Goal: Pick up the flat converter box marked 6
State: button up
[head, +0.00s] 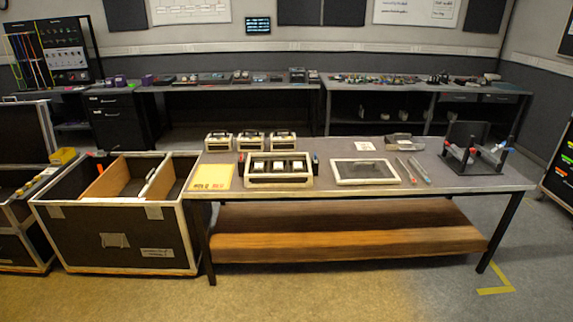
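No marking 6 can be read at this size, so I cannot tell which thing is the flat converter box. On the table (335,192), a flat grey box (404,141) lies towards the back right. Three small pale-framed boxes with dark handles stand in a row at the back left: a left one (218,142), a middle one (250,142) and a right one (283,141). In front of them a pale-framed case (249,182) holds three light-topped units. My gripper is not in view.
A yellow sheet (212,177), a framed dark panel (364,172), pen-like tools (412,171) and a black stand (470,162) with red-tipped arms share the table. An open flight case (120,240) stands left of the table. The floor in front is clear.

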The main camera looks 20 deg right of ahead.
aim_at(297, 166)
jog(key=u, duration=0.3)
jog(key=i, duration=1.4)
jog(key=u, duration=0.2)
